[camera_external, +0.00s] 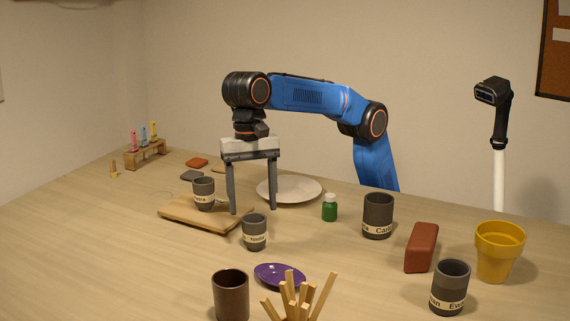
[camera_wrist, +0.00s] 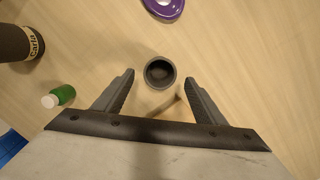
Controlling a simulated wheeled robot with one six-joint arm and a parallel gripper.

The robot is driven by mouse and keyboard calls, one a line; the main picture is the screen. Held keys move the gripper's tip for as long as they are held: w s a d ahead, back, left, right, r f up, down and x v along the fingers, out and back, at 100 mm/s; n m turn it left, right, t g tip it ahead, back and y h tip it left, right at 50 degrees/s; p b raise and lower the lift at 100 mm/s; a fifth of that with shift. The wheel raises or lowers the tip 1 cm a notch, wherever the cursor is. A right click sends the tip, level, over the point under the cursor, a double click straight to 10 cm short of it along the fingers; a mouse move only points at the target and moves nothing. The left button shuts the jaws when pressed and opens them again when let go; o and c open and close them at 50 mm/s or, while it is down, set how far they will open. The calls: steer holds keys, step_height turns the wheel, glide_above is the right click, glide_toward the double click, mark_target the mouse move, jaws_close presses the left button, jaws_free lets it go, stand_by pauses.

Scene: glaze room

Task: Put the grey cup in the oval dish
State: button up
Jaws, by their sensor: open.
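A small grey cup (camera_external: 254,238) with a pale name band stands upright on the table. Another small grey cup (camera_external: 204,196) with a band stands on a wooden board (camera_external: 180,210). A purple dish (camera_external: 272,277), oval in outline with pale marks on it, lies in front of the first cup. My gripper (camera_external: 253,209) points down, open and empty, just behind and above the first cup. In the wrist view this cup (camera_wrist: 160,73) shows empty, ahead between the fingertips (camera_wrist: 159,80), and the purple dish (camera_wrist: 166,8) is cut by the top edge.
Larger banded cups (camera_external: 378,216) (camera_external: 449,290), a green bottle (camera_external: 330,209), a red-brown block (camera_external: 421,248) and a yellow pot (camera_external: 498,252) stand to the right. A brown cup (camera_external: 231,297) and upright sticks (camera_external: 300,300) flank the dish's front. A white plate (camera_external: 300,188) lies behind my gripper.

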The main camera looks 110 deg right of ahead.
steer(key=shift+r, duration=0.35)
